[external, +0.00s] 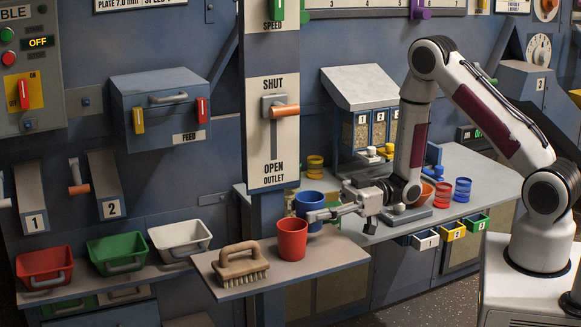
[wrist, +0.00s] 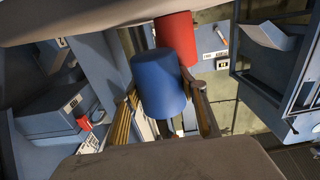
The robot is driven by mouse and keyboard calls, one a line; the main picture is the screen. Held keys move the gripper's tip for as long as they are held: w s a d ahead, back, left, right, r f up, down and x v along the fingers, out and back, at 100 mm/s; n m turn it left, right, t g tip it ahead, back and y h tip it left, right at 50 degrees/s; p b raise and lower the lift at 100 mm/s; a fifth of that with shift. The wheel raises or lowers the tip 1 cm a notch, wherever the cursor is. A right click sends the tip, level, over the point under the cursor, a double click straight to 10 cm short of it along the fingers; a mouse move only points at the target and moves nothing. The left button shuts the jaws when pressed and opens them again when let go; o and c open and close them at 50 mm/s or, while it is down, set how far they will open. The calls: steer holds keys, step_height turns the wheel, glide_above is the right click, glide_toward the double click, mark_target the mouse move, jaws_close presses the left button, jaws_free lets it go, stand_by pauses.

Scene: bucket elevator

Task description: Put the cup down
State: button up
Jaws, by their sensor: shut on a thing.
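The blue cup (external: 307,203) is upright at the back edge of the small grey shelf (external: 335,258) in the external view. My gripper (external: 325,214) reaches in from the right and is shut on this cup. In the wrist view the blue cup (wrist: 160,84) sits between the two fingers (wrist: 165,122). I cannot tell whether its base touches the shelf or is just above it. A red cup (external: 292,240) stands on the shelf just in front of the blue cup; it also shows beyond it in the wrist view (wrist: 177,38).
A wooden brush (external: 240,265) lies on the shelf left of the red cup. The shelf's right part is clear. A post with an outlet lever (external: 280,112) rises behind. The bench (external: 480,170) at right holds several red, blue and yellow containers.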

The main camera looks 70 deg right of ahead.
steer(key=shift+f, duration=0.15)
steer(key=shift+f, duration=1.65)
steer(key=shift+f, duration=0.15)
steer(key=o, duration=1)
steer(key=shift+o, duration=0.2)
steer(key=shift+s+d+r, duration=0.1)
steer(key=shift+s+r, duration=0.05)
steer(key=shift+r, duration=0.05)
steer(key=v, duration=1.1)
steer(key=shift+s+d, duration=0.25)
steer(key=shift+w, duration=0.1)
